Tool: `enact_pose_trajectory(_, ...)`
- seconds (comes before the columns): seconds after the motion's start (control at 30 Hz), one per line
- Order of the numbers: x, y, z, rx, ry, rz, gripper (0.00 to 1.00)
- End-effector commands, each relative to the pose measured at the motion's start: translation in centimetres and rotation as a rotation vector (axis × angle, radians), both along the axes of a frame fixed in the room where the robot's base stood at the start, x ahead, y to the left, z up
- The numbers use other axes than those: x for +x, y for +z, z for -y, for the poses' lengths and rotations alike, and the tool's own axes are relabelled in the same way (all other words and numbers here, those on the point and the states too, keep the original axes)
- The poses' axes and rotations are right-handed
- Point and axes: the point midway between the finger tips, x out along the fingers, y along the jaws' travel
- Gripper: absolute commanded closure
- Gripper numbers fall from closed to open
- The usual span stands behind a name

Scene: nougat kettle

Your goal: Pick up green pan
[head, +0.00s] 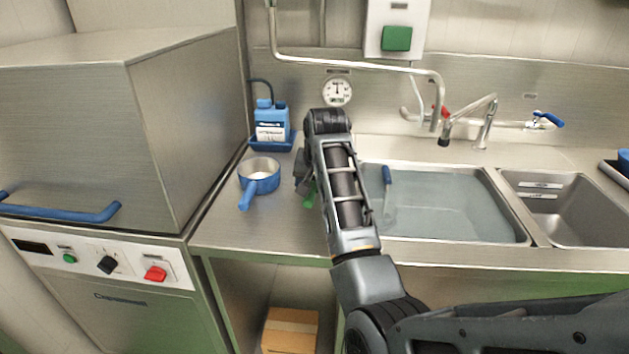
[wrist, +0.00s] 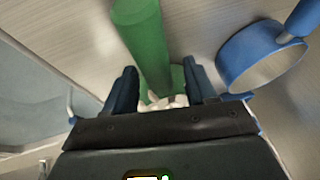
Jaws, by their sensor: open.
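The green pan (head: 310,194) is mostly hidden behind my arm in the head view; only a small green part shows on the counter left of the sink. In the wrist view its thick green handle (wrist: 146,45) runs down from the top edge toward the space between my fingers. A bit of green and something white show low between the fingers; the pan's body is mostly hidden. My gripper (wrist: 163,78) is open, with one dark finger on each side of the green part. I cannot tell whether the fingers touch it.
A blue pan (head: 260,178) stands close by on the left and also shows in the wrist view (wrist: 257,58). Behind it, a blue bottle (head: 271,122) stands in a blue tray. The water-filled sink (head: 450,205) with a blue-handled tool (head: 387,176) lies right of my arm.

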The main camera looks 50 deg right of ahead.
Motion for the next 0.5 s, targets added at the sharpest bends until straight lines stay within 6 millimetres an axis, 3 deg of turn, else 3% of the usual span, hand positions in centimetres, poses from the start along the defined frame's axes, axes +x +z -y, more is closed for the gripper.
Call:
enact_pose_trajectory(0.27, 0.14, -0.38, 0.09, 0.000, -0.001, 0.000, 0.44)
enact_pose_trajectory(0.5, 0.14, -0.36, 0.08, 0.000, -0.001, 0.000, 0.66)
